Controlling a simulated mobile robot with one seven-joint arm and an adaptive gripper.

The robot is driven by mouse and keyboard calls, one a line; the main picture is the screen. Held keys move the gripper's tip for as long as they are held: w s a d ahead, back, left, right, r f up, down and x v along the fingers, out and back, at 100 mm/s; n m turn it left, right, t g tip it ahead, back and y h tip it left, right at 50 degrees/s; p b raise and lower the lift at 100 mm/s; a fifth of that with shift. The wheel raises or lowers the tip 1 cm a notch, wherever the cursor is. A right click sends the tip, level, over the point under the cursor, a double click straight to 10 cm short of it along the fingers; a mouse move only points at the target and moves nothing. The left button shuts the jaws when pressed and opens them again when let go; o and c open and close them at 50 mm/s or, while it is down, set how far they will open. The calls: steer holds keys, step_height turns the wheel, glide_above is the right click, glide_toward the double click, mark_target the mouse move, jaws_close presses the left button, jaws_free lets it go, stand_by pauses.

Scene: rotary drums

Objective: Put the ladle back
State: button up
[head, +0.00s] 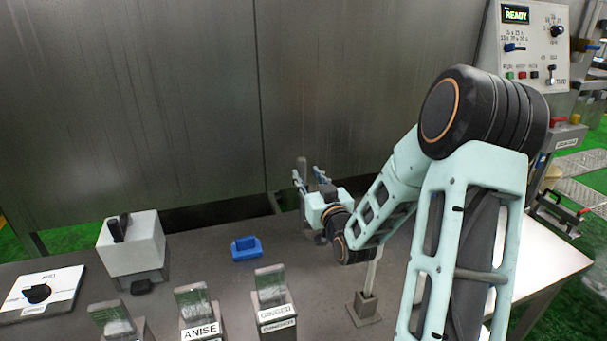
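My gripper (307,170) is at the back edge of the table, in front of the metal wall, and points away from the camera. Its fingers are small and partly hidden by its own body, so I cannot tell whether they are open or shut, or whether they hold anything. A small square metal holder (365,308) stands on the table right of the middle, below my arm. A pale thin rod (374,273) rises upright from it and passes behind my arm. I cannot tell whether this rod is the ladle's handle. No ladle bowl is clearly visible.
A white box (134,245) with a dark handle, a blue block (246,248) and a white dial panel (38,294) are on the table (225,275). Several labelled bins, one marked ANISE (200,330), line the front. A control panel (527,45) reads READY.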

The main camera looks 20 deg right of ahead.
steer(key=s, duration=0.3)
steer(key=shift+w+r, duration=0.1)
steer(key=shift+w, duration=0.05)
stand_by(0.4)
